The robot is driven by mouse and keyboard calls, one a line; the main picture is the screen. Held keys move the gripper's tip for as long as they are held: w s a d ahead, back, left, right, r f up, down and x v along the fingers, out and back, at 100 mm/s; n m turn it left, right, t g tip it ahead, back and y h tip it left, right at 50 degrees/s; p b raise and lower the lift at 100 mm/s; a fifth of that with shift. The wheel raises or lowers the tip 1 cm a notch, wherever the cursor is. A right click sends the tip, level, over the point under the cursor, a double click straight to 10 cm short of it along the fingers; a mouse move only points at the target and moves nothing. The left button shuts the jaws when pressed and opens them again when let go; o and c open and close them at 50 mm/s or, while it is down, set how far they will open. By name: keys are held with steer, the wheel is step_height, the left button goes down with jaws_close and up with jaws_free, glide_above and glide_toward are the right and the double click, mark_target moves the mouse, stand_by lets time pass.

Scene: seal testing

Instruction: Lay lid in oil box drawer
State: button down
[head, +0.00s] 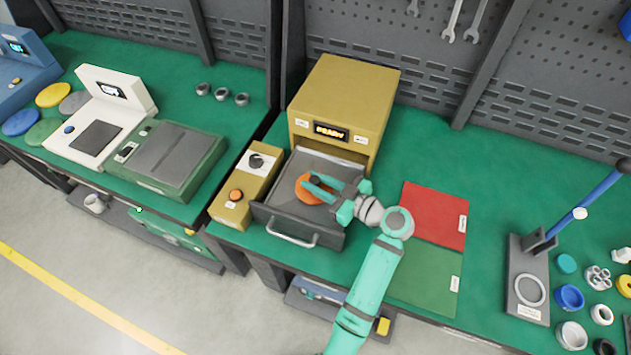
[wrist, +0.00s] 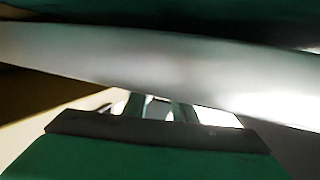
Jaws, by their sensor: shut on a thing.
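The oil box (head: 346,98) is a yellow housing with a lit display, standing on the green bench. Its grey drawer (head: 293,230) is pulled out at the front, with a metal handle. The round orange lid (head: 305,197) with a dark knob is over the drawer's floor, inside its walls. My gripper (head: 315,183) reaches in from the right and is shut on the lid's knob. I cannot tell whether the lid touches the drawer floor. In the wrist view, a blurred grey band crosses the picture above my gripper (wrist: 158,108), and the lid cannot be made out.
A yellow control box (head: 243,190) with a knob and orange button stands left of the drawer. Red (head: 436,212) and green (head: 425,277) mats lie at right. Farther right are a lever press (head: 529,280) and several rings. A perforated back panel bounds the bench.

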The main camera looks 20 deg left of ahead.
steer(key=c, duration=1.5)
jaws_free()
steer(key=shift+f, duration=0.1)
steer(key=shift+o, duration=0.2)
steer(key=shift+w, duration=0.1)
steer(key=shift+d, duration=0.1)
steer(key=v, duration=1.2)
